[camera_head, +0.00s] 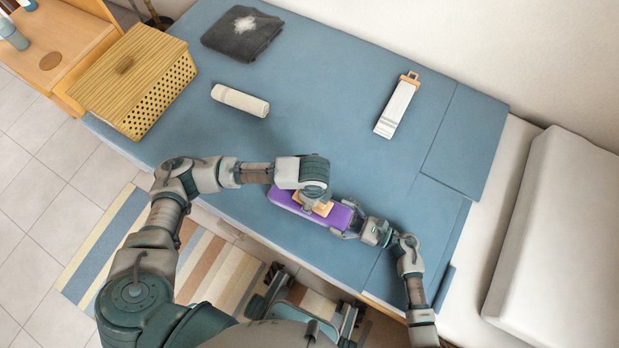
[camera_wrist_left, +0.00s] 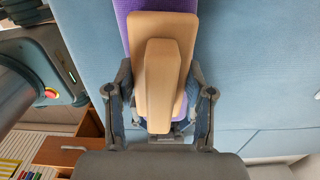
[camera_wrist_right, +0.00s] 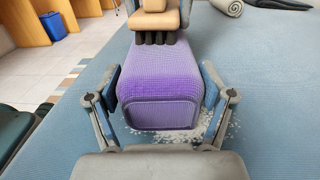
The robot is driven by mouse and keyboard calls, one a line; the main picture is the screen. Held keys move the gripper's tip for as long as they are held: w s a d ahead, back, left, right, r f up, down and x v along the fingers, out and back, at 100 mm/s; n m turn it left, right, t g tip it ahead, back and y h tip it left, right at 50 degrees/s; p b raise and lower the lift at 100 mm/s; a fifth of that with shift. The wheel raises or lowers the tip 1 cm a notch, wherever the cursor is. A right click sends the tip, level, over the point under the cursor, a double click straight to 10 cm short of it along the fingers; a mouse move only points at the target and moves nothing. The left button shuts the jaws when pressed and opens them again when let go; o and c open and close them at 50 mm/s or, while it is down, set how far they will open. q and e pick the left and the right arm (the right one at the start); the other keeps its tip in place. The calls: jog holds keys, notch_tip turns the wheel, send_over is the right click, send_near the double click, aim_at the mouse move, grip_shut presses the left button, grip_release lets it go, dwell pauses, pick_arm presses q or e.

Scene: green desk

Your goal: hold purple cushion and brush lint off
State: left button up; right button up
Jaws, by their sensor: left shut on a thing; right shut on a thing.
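The purple cushion (camera_head: 285,200) lies on the blue surface near its front edge. My right gripper (camera_head: 352,224) is shut on its right end; in the right wrist view the fingers press both sides of the cushion (camera_wrist_right: 160,85). My left gripper (camera_head: 313,197) is over the cushion, shut on a wooden brush (camera_head: 323,208). In the left wrist view the brush's raised grip (camera_wrist_left: 160,85) is between the fingers. In the right wrist view the brush's dark bristles (camera_wrist_right: 156,39) are at the cushion's top; exact contact is hard to tell. White lint (camera_wrist_right: 215,125) lies around the cushion.
A woven basket (camera_head: 135,80) stands at the left of the blue surface (camera_head: 310,100). A rolled cream towel (camera_head: 240,100), a dark folded cloth (camera_head: 242,33) and a white striped item with a wooden end (camera_head: 397,108) lie farther back. A white pillow (camera_head: 560,230) is at right.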

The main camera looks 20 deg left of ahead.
pick_arm(q)
jog(key=shift+r, duration=3.55)
pick_arm(e)
jog(key=o, duration=1.2)
jog(key=shift+c, duration=0.2)
jog(key=shift+d, duration=0.15)
jog(key=d, duration=1.1)
jog(key=shift+d+f, duration=0.1)
jog(key=shift+d, duration=0.3)
